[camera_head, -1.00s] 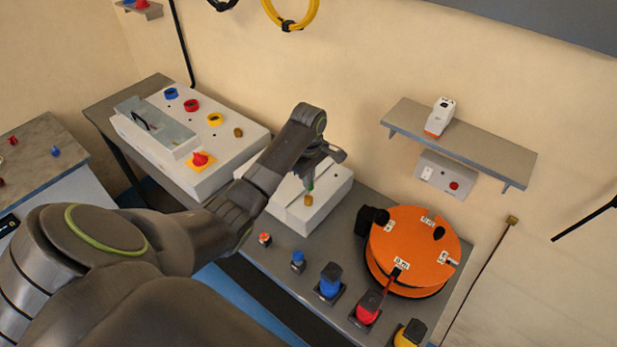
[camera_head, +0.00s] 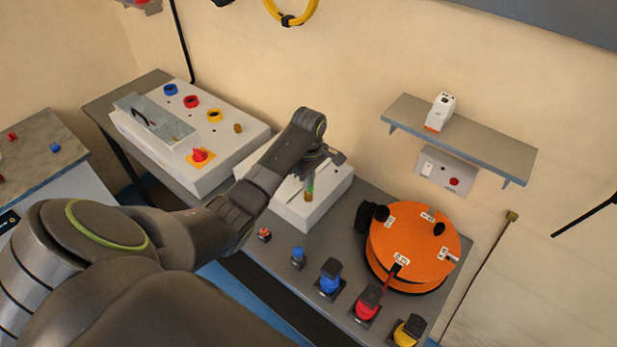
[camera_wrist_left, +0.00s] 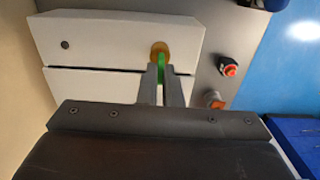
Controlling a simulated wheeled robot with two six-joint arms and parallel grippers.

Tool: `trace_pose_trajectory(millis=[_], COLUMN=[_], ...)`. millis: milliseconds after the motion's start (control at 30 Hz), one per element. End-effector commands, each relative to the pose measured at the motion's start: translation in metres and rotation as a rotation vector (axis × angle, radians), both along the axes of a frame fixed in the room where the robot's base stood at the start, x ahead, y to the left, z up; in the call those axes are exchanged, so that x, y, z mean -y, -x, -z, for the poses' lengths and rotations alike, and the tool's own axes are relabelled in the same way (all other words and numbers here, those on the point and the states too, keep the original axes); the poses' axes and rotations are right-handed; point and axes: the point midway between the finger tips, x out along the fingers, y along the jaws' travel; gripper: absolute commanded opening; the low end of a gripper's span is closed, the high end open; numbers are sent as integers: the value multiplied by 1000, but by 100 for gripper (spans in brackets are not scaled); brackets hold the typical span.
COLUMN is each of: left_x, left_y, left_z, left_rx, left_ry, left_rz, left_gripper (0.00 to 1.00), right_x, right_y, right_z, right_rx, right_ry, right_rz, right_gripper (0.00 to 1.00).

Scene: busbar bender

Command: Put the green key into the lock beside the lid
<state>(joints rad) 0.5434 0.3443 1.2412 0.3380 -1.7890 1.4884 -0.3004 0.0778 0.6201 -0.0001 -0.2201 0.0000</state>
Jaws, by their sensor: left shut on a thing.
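My left gripper (camera_head: 318,168) is shut on the green key (camera_head: 310,187) and points down over the white box. The brass lock (camera_head: 308,196) is on the front part of that box, directly below the key. In the left wrist view the fingers (camera_wrist_left: 163,72) hold the key (camera_wrist_left: 162,62) upright at the round lock (camera_wrist_left: 160,48). The key's tip overlaps the lock there, and how deep it sits cannot be told. A seam splits the white box (camera_wrist_left: 105,35) beside the lock. My right gripper is out of view.
An orange drum (camera_head: 412,245) stands to the right on the grey table. Blue, red and yellow levers (camera_head: 370,300) line its front edge, with a small red button (camera_head: 264,235) near the box. A control panel (camera_head: 215,135) stands left. A shelf (camera_head: 480,145) is on the wall.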

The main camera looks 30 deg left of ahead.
Motion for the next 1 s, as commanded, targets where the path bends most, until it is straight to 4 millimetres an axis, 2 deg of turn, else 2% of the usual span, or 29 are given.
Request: trace_pose_trajectory(millis=[333,400,533,833,1000], left_x=[0,0,0,0,-4], left_y=[0,0,0,-1,-11], left_z=[9,9,9,7,-11], left_rx=[0,0,0,1,3], left_ry=[0,0,0,-1,-3], left_rz=[0,1,0,1,6], left_gripper=[0,13,30,31,31], right_x=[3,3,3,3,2], right_y=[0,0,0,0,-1], right_z=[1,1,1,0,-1], right_rx=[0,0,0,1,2], right_ry=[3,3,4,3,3], right_rz=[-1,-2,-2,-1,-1], right_gripper=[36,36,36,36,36])
